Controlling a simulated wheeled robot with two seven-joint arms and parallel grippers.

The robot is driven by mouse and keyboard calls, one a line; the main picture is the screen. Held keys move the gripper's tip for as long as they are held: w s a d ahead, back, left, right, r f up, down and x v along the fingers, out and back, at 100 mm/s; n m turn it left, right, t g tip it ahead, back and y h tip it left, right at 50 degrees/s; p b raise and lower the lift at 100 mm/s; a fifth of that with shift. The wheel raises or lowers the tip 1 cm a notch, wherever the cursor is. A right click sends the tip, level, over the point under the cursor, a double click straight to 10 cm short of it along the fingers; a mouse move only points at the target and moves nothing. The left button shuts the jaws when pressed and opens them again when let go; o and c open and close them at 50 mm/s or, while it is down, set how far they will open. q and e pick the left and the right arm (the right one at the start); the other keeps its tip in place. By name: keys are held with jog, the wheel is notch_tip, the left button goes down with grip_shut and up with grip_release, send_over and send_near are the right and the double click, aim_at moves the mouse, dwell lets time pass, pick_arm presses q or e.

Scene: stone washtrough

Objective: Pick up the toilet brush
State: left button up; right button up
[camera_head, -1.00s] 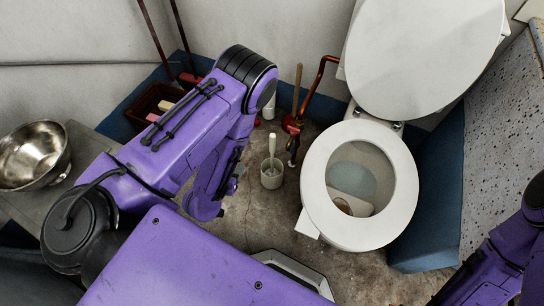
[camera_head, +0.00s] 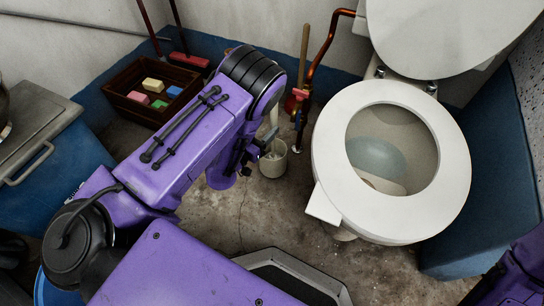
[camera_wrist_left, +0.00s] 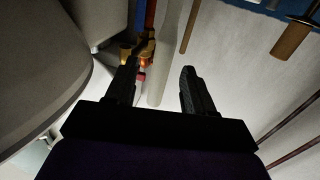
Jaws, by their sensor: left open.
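The toilet brush stands in a small pale holder (camera_head: 274,166) on the floor, left of the toilet. Its white handle (camera_head: 274,117) shows just right of my left forearm, which hides part of it. In the left wrist view a long pale rod, which looks like the brush handle (camera_wrist_left: 164,50), runs between my open left gripper's (camera_wrist_left: 159,75) two black fingers, closer to the left one. I cannot tell whether either finger touches it. In the head view the left gripper is mostly hidden behind my forearm, close to the holder. My right gripper is out of view.
The toilet (camera_head: 330,165) with raised lid stands right of the brush. A red-handled copper pipe (camera_head: 318,62) and a wooden stick (camera_head: 304,45) are behind it. A brown crate (camera_head: 122,92) with coloured blocks is back left. A blue cabinet (camera_head: 60,165) stands left.

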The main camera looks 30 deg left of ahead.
aim_at(271, 121)
pick_arm(q)
jog(key=w+b, duration=0.1)
jog(key=w+f+b, duration=0.1)
jog(key=shift+w, duration=0.35)
jog(key=shift+w+d+r+b, duration=0.1)
jog(key=shift+w+b, duration=0.05)
jog(key=shift+w, duration=0.45)
jog(key=shift+w+d+b, duration=0.1)
jog(key=shift+w+b, duration=0.05)
jog(key=shift+w, duration=0.45)
jog(key=shift+w+r, duration=0.1)
grip_shut()
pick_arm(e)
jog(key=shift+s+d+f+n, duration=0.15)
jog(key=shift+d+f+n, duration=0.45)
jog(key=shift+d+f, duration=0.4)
pick_arm(q)
jog(key=shift+r, duration=0.15)
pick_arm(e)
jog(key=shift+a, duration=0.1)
